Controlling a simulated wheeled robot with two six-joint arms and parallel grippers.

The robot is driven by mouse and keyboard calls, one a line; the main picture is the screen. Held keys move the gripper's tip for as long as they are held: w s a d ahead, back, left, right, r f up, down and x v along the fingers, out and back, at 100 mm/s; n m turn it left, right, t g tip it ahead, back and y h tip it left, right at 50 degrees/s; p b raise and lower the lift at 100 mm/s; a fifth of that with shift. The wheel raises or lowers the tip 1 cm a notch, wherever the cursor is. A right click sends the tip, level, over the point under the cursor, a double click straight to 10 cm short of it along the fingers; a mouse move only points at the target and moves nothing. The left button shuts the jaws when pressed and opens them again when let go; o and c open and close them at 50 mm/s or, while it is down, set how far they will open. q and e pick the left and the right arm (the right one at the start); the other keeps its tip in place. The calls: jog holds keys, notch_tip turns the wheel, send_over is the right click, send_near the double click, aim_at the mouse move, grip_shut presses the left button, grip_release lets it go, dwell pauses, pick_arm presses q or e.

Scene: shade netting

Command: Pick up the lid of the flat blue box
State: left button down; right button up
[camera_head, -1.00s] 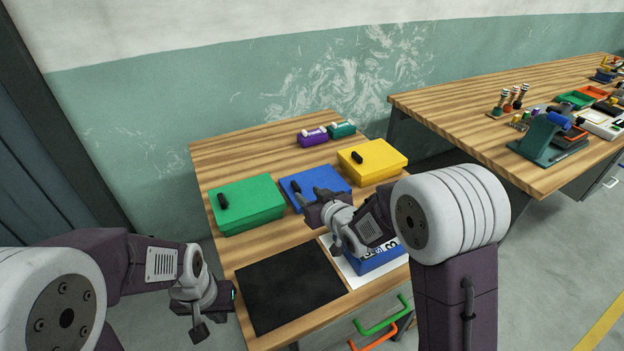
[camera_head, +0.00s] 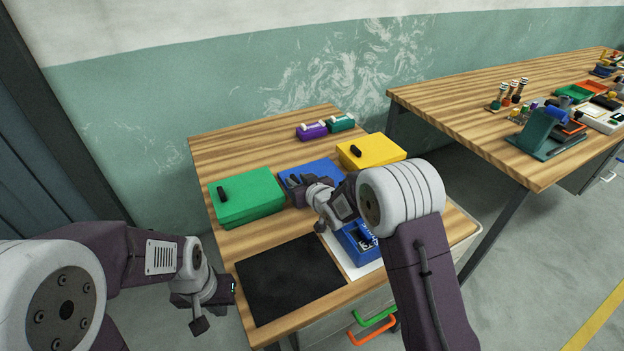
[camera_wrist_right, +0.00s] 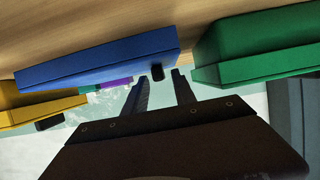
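The flat blue box (camera_head: 322,167) lies on the wooden table between the green and yellow boxes, its lid on. Its small dark handle shows in the right wrist view (camera_wrist_right: 157,72), at the end of the lid nearer the green box. My right gripper (camera_head: 294,183) is over the blue box's near left part and covers the handle in the head view. In the right wrist view its two fingers (camera_wrist_right: 160,79) are apart, with the handle near the gap between their tips; contact cannot be told. My left gripper (camera_head: 230,288) hangs beside the table's left edge, its fingers unclear.
The green box (camera_head: 250,198) is left of the blue one and the yellow box (camera_head: 375,150) right. Purple (camera_head: 311,132) and teal (camera_head: 341,123) cases stand behind. A black mat (camera_head: 290,280) and a lettered blue container (camera_head: 352,245) are in front.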

grip_shut()
notch_tip(320, 180, up, 18)
jog(key=p, duration=0.5)
jog(key=shift+a+r, duration=0.1)
jog(key=shift+r, duration=0.1)
